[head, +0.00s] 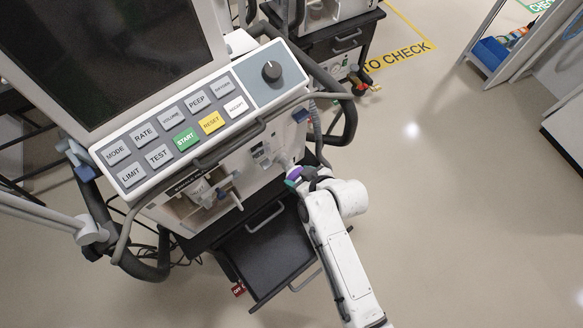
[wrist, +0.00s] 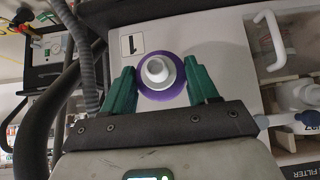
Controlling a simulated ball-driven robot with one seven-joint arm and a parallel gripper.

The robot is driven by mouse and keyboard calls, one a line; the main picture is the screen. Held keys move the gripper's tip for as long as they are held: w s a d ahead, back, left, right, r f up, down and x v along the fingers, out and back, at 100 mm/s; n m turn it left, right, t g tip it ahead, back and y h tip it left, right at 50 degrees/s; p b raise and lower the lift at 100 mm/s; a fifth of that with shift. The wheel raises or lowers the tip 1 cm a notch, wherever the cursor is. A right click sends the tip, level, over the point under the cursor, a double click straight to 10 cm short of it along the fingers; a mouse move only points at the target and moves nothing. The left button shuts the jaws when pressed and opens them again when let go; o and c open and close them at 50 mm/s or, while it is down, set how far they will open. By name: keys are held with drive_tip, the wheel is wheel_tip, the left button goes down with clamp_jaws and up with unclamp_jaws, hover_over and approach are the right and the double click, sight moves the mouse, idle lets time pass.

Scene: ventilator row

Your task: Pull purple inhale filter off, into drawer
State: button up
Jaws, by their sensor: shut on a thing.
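The purple inhale filter (wrist: 158,93) sits between the two green fingertips of my gripper (wrist: 160,90) in the wrist view. It is a purple disc with a white port at its middle. In the head view my gripper (head: 294,178) is at the ventilator's right front side, and a bit of the purple filter (head: 295,172) shows there. My gripper is shut on the filter. Whether the filter still touches its port is hidden. The drawer (head: 268,262) is pulled open below the ventilator, to the left of my arm, and its visible floor looks empty.
The ventilator's button panel (head: 187,131) and dark screen (head: 100,55) stand above. A black bumper rail (head: 346,118) curves near my gripper. In the wrist view a grey corrugated hose (wrist: 86,65) hangs left of the fingers and a white handle (wrist: 269,41) is at right. Floor at right is clear.

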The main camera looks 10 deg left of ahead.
drive_tip(key=shift+s+d+p, duration=0.75)
drive_tip(key=shift+s+d, duration=0.45)
drive_tip(key=shift+d, duration=0.05)
